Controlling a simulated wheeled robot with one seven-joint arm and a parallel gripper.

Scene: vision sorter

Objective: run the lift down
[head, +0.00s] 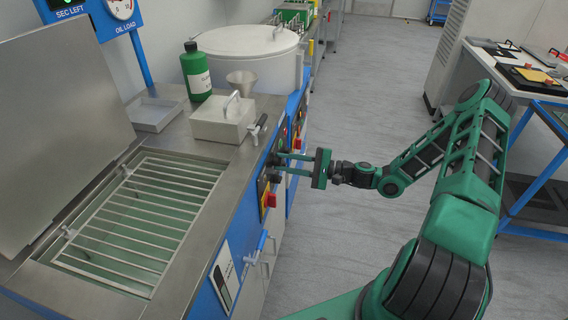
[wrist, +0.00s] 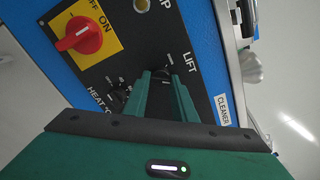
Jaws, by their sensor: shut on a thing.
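The lift control is a black knob (wrist: 162,76) beside the word LIFT on the dark control panel in the wrist view. My gripper (wrist: 163,82) has its two green fingers around this knob and is shut on it. In the head view my gripper (head: 282,163) reaches the front panel of the machine from the right. The fingers hide part of the knob, so its exact setting is hard to read. The wire rack (head: 150,215) of the lift lies level in the open tank, and greenish liquid shows between its bars.
A red ON/OFF switch (wrist: 78,35) on a yellow plate and a HEAT knob (wrist: 118,93) sit near the lift knob. A blue-handled tap (head: 262,241) juts out from the front. A green bottle (head: 196,72) stands on the worktop.

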